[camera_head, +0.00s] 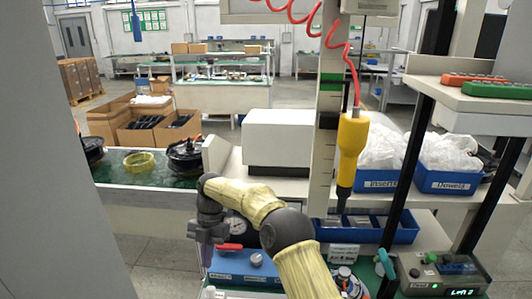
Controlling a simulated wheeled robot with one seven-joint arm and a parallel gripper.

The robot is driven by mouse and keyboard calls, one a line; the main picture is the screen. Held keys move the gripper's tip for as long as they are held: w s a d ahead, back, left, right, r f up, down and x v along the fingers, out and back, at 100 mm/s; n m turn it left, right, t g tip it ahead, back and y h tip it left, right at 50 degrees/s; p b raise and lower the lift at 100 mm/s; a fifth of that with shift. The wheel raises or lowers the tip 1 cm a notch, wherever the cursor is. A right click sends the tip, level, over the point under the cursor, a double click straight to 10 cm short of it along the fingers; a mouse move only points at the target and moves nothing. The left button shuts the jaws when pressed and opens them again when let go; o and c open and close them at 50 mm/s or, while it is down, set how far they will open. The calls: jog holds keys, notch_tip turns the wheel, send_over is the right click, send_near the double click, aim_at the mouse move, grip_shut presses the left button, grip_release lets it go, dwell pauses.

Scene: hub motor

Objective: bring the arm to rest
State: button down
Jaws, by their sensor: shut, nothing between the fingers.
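My arm (253,205) reaches up from the bottom of the view in a yellow cover with dark joints, then bends to the left. My gripper (207,257) hangs downward at its end, small and partly dark, over the left side of a blue box (240,268) on the bench. It looks shut, with nothing seen in it. The fingertips are hard to make out against the bench.
A yellow screwdriver (351,150) hangs on a red coiled cord to the right of my arm. Blue bins (450,180) stand on the right, above a control box (440,274). Dark motors (185,157) and a yellow ring (139,162) lie on a green surface at left.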

jog(key=s+d+r+m+t, duration=0.2)
jog(key=d+m, duration=0.7)
jog(key=d, duration=0.1)
jog(key=s+d+r+m+t, duration=0.2)
jog(key=d+m, duration=0.7)
jog(key=d, duration=0.2)
jog(key=s+d+m+t, duration=0.3)
jog(key=s+d+m, duration=1.1)
jog(key=d+m, duration=0.1)
jog(key=shift+d+f+m+h, duration=0.15)
jog(key=shift+d+m+h, duration=0.15)
jog(key=shift+d, duration=0.05)
